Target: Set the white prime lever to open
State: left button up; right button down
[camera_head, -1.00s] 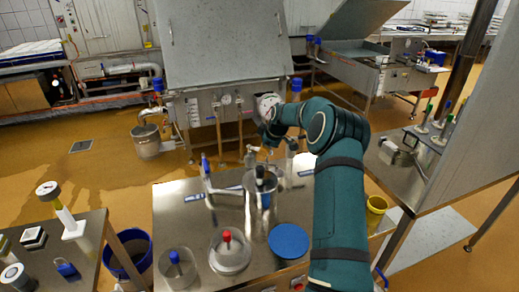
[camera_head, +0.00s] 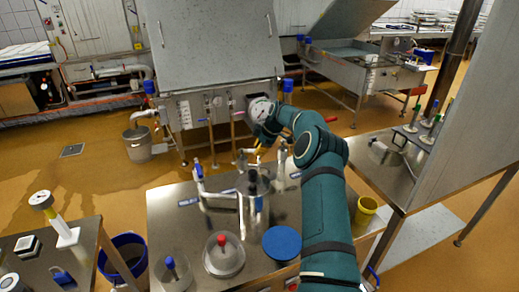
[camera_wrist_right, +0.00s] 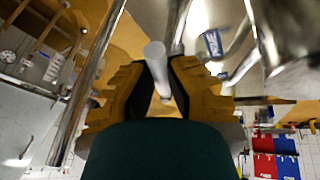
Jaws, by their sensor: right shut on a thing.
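The white prime lever (camera_wrist_right: 154,55) shows as a pale rod between the yellow fingers in the right wrist view. My right gripper (camera_wrist_right: 162,72) is shut on it, with a finger on each side. In the head view my right gripper (camera_head: 257,152) is small and partly hidden by my wrist, at the far edge of the steel bench among metal pipes. The lever cannot be made out clearly there. My left gripper is in neither view.
The steel bench (camera_head: 180,225) carries a blue disc (camera_head: 282,242), a clear dish with a red knob (camera_head: 223,254), a blue-handled valve pipe (camera_head: 200,180) and a metal pot. A yellow cup (camera_head: 366,210) is at the right. A large steel vat (camera_head: 210,50) stands behind.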

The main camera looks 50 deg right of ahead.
jog(key=shift+a+f, duration=0.1)
jog(key=shift+f, duration=0.1)
jog(key=c, duration=0.9)
grip_release()
jog(key=shift+r, duration=0.15)
jog(key=shift+r, duration=0.2)
jog(key=s+d+r, duration=0.2)
jog(key=s, duration=0.4)
jog(key=s+d+r, duration=0.2)
jog(key=s, duration=0.5)
jog(key=shift+s+d, duration=0.15)
jog(key=shift+d, duration=0.15)
